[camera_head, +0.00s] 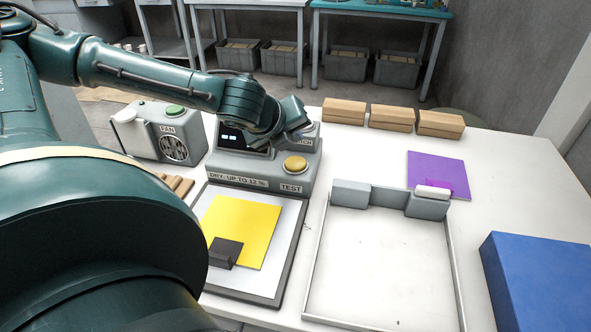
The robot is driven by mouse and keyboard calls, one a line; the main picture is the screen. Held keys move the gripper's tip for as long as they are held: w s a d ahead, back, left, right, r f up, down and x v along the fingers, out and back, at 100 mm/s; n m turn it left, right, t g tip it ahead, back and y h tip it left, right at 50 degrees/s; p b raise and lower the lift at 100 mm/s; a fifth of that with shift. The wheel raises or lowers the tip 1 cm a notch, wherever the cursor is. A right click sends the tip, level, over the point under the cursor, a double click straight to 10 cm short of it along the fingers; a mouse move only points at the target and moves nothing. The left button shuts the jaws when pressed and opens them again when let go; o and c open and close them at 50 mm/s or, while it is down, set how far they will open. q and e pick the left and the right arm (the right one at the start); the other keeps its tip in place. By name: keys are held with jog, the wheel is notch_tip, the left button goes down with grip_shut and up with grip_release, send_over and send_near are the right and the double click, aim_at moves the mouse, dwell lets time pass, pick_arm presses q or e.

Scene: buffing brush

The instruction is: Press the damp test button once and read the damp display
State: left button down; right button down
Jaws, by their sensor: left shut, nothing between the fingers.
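The grey damp tester (262,172) stands at the back of the table's left half, with the labels "DRY: UP TO 12 %" and "TEST" on its front. Its round yellow test button (295,163) is on the right of its top, beside the TEST label. The dark damp display (231,138) shows small light marks that I cannot read; my arm hides part of it. My left gripper (303,132) is shut and empty, above and just behind the button, seemingly apart from it. My right gripper is out of view.
A yellow sheet (259,222) with a dark block (226,252) lies on a plate before the tester. A fan unit (167,137) stands left. Right are a shallow tray (309,270), purple sheet (428,167), blue box (540,285) and cardboard boxes (391,117).

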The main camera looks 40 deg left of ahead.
aim_at(293, 165)
pick_arm(q)
notch_tip(293, 165, down, 2)
jog(key=shift+f+b, duration=0.1)
jog(key=shift+b, duration=0.4)
jog(key=shift+f+b, duration=0.65)
jog(key=shift+f, duration=0.1)
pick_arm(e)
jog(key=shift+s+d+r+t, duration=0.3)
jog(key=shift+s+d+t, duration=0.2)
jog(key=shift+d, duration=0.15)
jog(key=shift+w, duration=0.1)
pick_arm(q)
jog(key=shift+f, duration=0.1)
jog(key=shift+f+b, duration=0.4)
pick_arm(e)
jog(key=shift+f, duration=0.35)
